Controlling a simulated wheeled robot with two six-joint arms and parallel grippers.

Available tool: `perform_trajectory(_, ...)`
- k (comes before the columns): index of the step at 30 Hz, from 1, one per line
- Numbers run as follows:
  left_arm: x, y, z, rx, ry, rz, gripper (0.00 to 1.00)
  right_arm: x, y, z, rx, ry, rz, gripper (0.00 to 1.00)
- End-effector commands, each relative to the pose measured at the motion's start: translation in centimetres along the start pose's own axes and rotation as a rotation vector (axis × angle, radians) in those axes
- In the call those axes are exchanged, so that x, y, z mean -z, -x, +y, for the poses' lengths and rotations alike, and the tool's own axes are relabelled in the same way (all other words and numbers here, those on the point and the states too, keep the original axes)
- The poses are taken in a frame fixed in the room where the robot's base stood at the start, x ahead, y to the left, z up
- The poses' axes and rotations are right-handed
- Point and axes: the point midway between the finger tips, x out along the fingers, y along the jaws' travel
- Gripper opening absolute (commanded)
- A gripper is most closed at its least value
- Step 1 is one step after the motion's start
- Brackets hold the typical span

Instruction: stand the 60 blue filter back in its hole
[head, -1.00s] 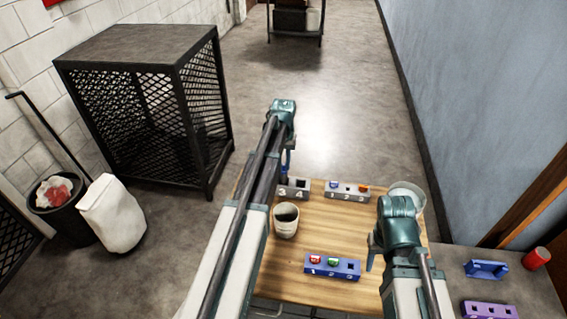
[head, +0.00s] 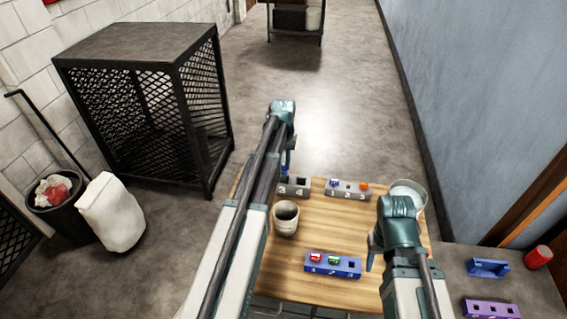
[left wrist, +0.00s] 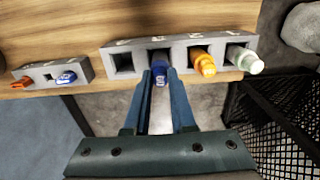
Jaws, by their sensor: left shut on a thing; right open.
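The blue filter (left wrist: 160,80) is between the fingertips of my left gripper (left wrist: 160,73) in the left wrist view, with a white mark on its end. My left gripper (head: 284,170) is shut on it. The filter is at the hole beside the empty end hole (left wrist: 123,62) of a grey block (left wrist: 108,62); I cannot tell how far in it is. An orange filter (left wrist: 202,62) and a pale green filter (left wrist: 243,60) stand in the block's other holes. In the head view my arm hides part of this block (head: 293,187). My right gripper (head: 372,252) is open and empty above the table.
A second grey block (head: 347,190) holds a blue and an orange filter. A blue block (head: 333,268) holds a red and a green piece. A cup (head: 286,217) and a pale container (head: 409,190) stand on the wooden table (head: 290,262). A mesh cage (head: 145,110) stands beyond.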

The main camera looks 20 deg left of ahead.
Motion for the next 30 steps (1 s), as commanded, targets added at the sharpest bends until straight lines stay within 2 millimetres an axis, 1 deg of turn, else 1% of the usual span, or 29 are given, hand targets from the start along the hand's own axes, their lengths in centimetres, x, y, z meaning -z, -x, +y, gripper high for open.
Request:
perform_trajectory(19,0.0,-1.4,0.0,0.000,0.000,0.000,0.00,0.1,-1.4,-0.1,0.000,0.000,0.000,0.50)
perform_trajectory(20,0.0,-1.4,0.0,0.000,0.000,0.000,0.25,0.1,-1.4,-0.1,0.000,0.000,0.000,0.50)
perform_trajectory(21,0.0,-1.3,0.0,0.000,0.000,0.000,0.32,0.1,-1.3,-0.1,0.000,0.000,0.000,0.50)
perform_trajectory(25,0.0,-1.3,0.0,0.000,0.000,0.000,0.56,0.1,-1.3,-0.1,0.000,0.000,0.000,0.50)
perform_trajectory(26,0.0,-1.3,0.0,0.000,0.000,0.000,0.58,0.1,-1.3,-0.1,0.000,0.000,0.000,0.50)
perform_trajectory(30,0.0,-1.3,0.0,0.000,0.000,0.000,0.58,0.1,-1.3,-0.1,0.000,0.000,0.000,0.50)
